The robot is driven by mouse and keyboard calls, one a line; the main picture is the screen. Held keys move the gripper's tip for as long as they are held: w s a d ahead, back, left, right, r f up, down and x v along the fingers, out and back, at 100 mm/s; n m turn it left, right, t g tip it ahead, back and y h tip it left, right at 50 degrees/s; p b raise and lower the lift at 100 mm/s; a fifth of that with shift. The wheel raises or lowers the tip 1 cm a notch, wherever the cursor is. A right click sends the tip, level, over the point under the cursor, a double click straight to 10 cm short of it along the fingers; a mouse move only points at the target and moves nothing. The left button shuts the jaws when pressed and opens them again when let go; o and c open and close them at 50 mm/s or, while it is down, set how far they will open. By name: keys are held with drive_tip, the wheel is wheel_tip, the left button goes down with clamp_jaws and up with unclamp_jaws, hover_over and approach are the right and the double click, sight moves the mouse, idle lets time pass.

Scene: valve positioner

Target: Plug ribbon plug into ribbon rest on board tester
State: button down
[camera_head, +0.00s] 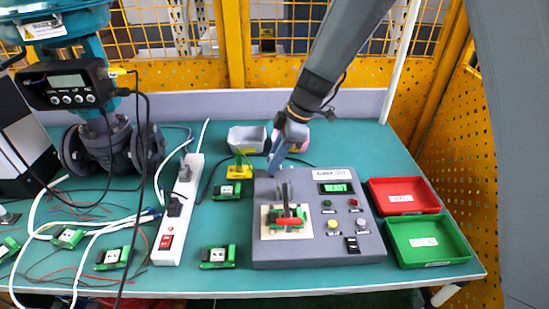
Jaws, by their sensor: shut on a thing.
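The board tester (374,228) is a grey box on the green bench, with a small lit green display and several buttons. A cream fixture with a red-handled clamp (287,219) stands on its left half. My gripper (274,170) reaches down from above at the tester's back left edge, behind the clamp. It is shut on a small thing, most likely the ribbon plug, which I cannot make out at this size. I cannot tell the ribbon rest apart; my gripper and the clamp cover that part of the tester. Whether the plug touches the rest is not visible.
A red tray (402,183) and a green tray (470,254) stand right of the tester. Left are a yellow stand (240,163), a white power strip (177,225), green boards, loose cables and a valve with a black positioner (68,84).

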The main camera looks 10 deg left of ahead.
drive_tip(key=shift+f+b, duration=0.3)
drive_tip(key=shift+b, duration=0.25)
drive_tip(key=shift+b, duration=0.6)
idle(1.4)
drive_tip(key=shift+f+b, duration=0.45)
drive_tip(key=shift+b, duration=0.3)
idle(1.7)
drive_tip(key=c, duration=1)
unclamp_jaws()
drive_tip(key=shift+r, duration=0.15)
drive_tip(key=p+v, duration=0.2)
drive_tip(key=v, duration=0.5)
